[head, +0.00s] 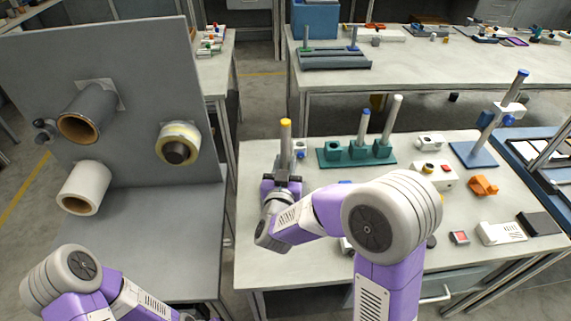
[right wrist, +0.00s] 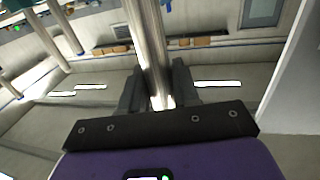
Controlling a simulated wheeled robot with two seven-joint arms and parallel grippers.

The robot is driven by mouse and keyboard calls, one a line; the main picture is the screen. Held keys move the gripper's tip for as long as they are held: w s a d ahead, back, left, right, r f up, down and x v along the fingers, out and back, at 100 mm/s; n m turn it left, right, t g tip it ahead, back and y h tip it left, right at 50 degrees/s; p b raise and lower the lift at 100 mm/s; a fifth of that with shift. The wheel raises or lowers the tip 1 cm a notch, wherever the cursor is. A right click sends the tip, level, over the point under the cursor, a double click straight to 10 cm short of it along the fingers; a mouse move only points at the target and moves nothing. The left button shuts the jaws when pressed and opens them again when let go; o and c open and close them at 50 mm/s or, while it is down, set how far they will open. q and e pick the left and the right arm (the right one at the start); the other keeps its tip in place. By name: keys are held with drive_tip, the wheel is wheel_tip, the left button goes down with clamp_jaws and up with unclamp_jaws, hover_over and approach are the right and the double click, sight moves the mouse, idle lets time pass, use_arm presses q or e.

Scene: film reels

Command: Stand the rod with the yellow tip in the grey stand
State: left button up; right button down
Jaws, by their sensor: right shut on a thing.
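The rod with the yellow tip (head: 286,130) is upright in my right gripper (head: 281,182), above the left part of the near table. In the right wrist view the metal rod (right wrist: 150,45) runs between the two dark fingers (right wrist: 158,92), which are shut on it. The head view hides the rod's lower end behind the gripper. A grey stand (head: 335,62) is on the far table, with a green-tipped rod (head: 306,36) and a blue-tipped rod (head: 353,36) upright at it. My left arm shows at the lower left, but its gripper is out of view.
A teal stand (head: 326,158) with a blue-tipped rod (head: 364,124) and a pale rod (head: 392,120) stands right of my gripper. Small boxes and an orange part (head: 484,186) lie farther right. A grey panel (head: 130,60) with reels rises at left.

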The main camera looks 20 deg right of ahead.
drive_tip(key=shift+f, duration=0.1)
drive_tip(key=c, duration=0.8)
unclamp_jaws()
drive_tip(key=shift+o, duration=0.2)
drive_tip(key=p+v, duration=0.1)
drive_tip(key=v, duration=0.6)
drive_tip(key=shift+s, duration=0.25)
drive_tip(key=shift+a, duration=0.15)
